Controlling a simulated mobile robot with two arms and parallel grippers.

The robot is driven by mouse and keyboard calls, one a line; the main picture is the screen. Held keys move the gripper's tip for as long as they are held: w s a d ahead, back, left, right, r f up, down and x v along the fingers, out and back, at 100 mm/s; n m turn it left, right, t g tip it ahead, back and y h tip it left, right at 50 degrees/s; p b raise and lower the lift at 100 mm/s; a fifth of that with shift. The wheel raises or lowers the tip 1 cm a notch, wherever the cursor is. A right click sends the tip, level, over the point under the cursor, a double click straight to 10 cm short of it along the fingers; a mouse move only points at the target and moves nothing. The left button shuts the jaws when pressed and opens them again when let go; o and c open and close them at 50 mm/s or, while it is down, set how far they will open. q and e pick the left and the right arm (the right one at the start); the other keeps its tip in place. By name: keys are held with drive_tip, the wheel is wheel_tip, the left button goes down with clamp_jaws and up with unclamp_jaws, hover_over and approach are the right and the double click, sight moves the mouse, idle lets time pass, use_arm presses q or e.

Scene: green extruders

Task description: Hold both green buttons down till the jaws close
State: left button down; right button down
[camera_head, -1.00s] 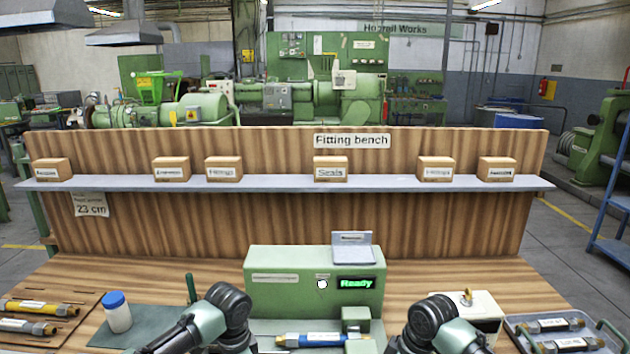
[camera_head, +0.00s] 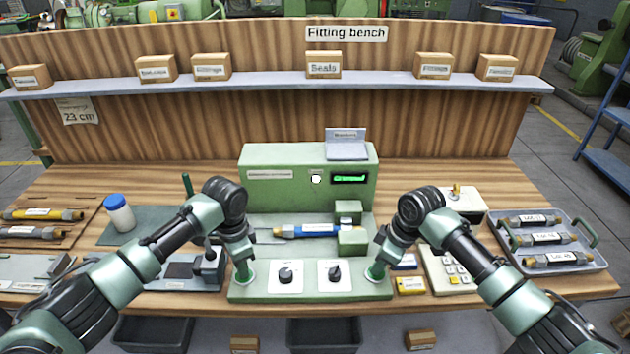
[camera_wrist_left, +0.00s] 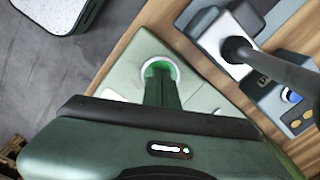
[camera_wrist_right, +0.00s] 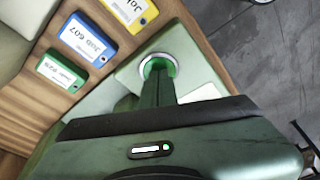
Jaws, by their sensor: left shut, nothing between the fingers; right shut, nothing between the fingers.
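The green press (camera_head: 280,160) stands on the bench with a lit green display (camera_head: 349,178). Its green jaw blocks (camera_head: 351,243) sit apart at the right, and a blue hose (camera_head: 316,230) with metal ends lies with its right end between them. My left gripper (camera_head: 243,273) is shut and empty, tips down on the left green button (camera_wrist_left: 148,69). My right gripper (camera_head: 376,271) is shut and empty, tips down on the right green button (camera_wrist_right: 147,68). The fingers partly cover both buttons; how far down they are pressed I cannot tell.
Two black knobs (camera_head: 285,276) sit on the panel between my grippers. A white bottle with a blue cap (camera_head: 120,214) stands at left. A grey tray (camera_head: 585,262) of hoses lies at right. Small labelled blocks (camera_head: 410,285) and a keypad (camera_head: 452,270) sit right of the press.

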use_arm(q)
drive_tip(key=shift+s+f, duration=0.15)
use_arm(e)
drive_tip(key=shift+s+f, duration=0.1)
drive_tip(key=shift+f, duration=0.05)
drive_tip(key=w+a+v, duration=0.1)
drive_tip(key=v, duration=0.7)
drive_tip(key=shift+a+r, duration=0.2)
drive_tip(key=shift+a, duration=0.15)
use_arm(q)
wheel_tip(320, 180, up, 8)
drive_tip(key=shift+w, duration=0.2)
use_arm(e)
drive_tip(key=shift+w, duration=0.1)
idle(0.5)
use_arm(q)
drive_tip(key=shift+s, duration=0.1)
use_arm(e)
drive_tip(key=shift+f, duration=0.1)
